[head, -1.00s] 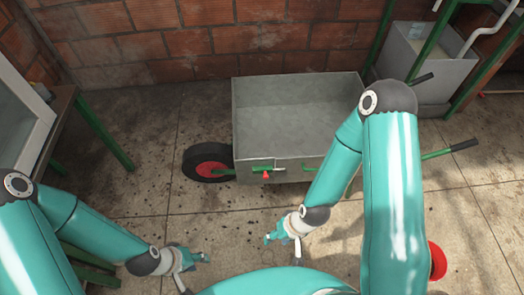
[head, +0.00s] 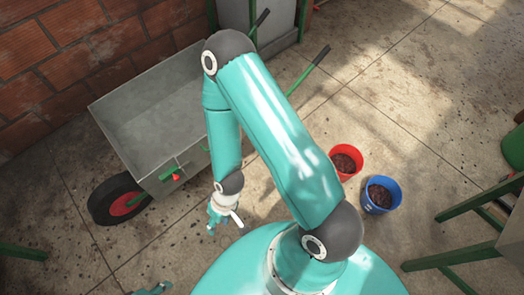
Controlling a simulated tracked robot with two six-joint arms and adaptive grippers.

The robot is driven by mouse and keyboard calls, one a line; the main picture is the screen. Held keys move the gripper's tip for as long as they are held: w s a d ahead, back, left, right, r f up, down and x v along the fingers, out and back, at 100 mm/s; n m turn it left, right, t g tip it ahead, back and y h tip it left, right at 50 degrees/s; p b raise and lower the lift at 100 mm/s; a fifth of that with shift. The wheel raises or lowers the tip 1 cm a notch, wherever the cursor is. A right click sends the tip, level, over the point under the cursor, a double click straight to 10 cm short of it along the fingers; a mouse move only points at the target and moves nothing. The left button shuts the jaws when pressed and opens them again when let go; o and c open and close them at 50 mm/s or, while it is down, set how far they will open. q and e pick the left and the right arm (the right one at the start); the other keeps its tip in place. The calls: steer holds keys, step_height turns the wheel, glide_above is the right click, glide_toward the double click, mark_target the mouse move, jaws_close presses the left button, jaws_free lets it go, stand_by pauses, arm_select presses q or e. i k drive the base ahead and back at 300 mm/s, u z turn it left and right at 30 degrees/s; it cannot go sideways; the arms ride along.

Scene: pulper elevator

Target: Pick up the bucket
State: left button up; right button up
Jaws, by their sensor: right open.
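Two buckets stand upright on the floor to the right of my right arm in the head view. The red bucket (head: 338,170) holds dark brown contents, and my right arm hides part of its left side. The blue bucket (head: 381,206) stands just in front of it to the right and holds similar dark stuff. My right gripper (head: 225,221) is open and empty, pointing down left of both buckets and well apart from them. Only a small tip of my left gripper (head: 152,289) shows at the bottom edge; its jaws cannot be made out.
A grey metal wheelbarrow (head: 150,105) with a black-and-red wheel stands at the left by the brick wall, its handles pointing to the upper right. Green-legged furniture (head: 470,252) and a green container (head: 514,148) are at the right. The floor beyond the buckets is open.

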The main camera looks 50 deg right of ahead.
mark_target(382, 194)
steer(key=u, duration=0.85)
steer(key=i, duration=0.15)
steer(key=z, duration=2.55)
steer(key=i, duration=0.15)
steer(key=z, duration=1.55)
steer(key=k, duration=0.8)
steer(key=z, duration=0.2)
steer(key=i, duration=0.8)
steer(key=u, duration=0.1)
